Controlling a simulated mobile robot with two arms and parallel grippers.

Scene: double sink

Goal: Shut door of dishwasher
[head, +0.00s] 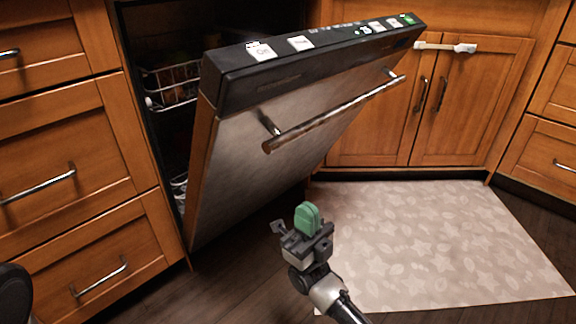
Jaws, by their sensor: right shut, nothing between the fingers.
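The dishwasher door (290,130) is partly open and leans outward from the cabinet front. It has a steel face, a bar handle (335,114) and a black top edge with buttons. Part of a rack (172,87) shows in the dark opening behind it. My right gripper (307,216), with green fingertips, is shut and empty. In the picture it is below the door's face, in front of the door and apart from it. My left gripper is not in view.
Wooden drawers (60,140) stand left of the dishwasher. Cabinet doors (430,105) with a white latch (445,47) are to the right. A patterned mat (440,245) lies on the dark floor (225,285). The floor around my right gripper looks clear.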

